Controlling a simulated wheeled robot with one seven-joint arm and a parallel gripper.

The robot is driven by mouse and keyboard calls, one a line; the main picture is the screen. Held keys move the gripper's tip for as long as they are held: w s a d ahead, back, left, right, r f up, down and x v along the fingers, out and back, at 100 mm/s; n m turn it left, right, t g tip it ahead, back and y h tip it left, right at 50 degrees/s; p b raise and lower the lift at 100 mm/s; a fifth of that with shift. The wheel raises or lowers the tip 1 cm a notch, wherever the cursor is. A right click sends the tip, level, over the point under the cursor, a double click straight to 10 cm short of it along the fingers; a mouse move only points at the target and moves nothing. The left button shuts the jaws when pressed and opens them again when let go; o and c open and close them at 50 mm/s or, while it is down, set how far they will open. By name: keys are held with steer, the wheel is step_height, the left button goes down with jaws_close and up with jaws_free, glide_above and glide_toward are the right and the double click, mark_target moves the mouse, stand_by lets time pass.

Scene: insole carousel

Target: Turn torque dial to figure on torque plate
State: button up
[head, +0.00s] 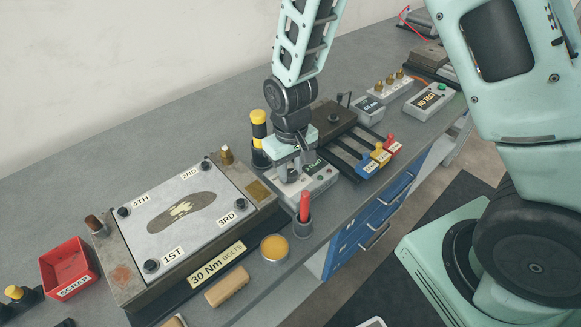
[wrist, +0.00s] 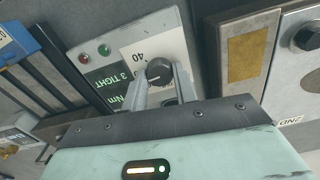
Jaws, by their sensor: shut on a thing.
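The torque dial (wrist: 159,70) is a dark round knob on a grey and white control box (wrist: 186,42). My gripper (wrist: 160,82) has its two fingers on either side of the knob and is shut on it. A pale mark shows on the knob. An upside-down "40" is readable beside it; the other scale figures are hidden or too small. In the head view my gripper (head: 292,172) is over the same box (head: 318,187) and hides the dial. The torque plate (head: 217,264) reads "30 Nm BOLTS" on the front of the fixture.
The fixture (head: 180,212) with numbered bolts stands left of the box. A red-handled tool (head: 304,206) stands in a holder close in front. A yellow and black tool (head: 259,130) stands behind. Coloured levers (head: 380,155) are to the right. A red scrap bin (head: 70,268) is far left.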

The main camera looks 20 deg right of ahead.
mark_target(291, 172)
steer(key=shift+m, duration=0.5)
steer(key=o, duration=1)
steer(key=shift+c, duration=0.2)
steer(key=shift+r, duration=0.1)
step_height(291, 172, up, 17)
steer(key=b, duration=0.1)
steer(key=shift+r, duration=0.15)
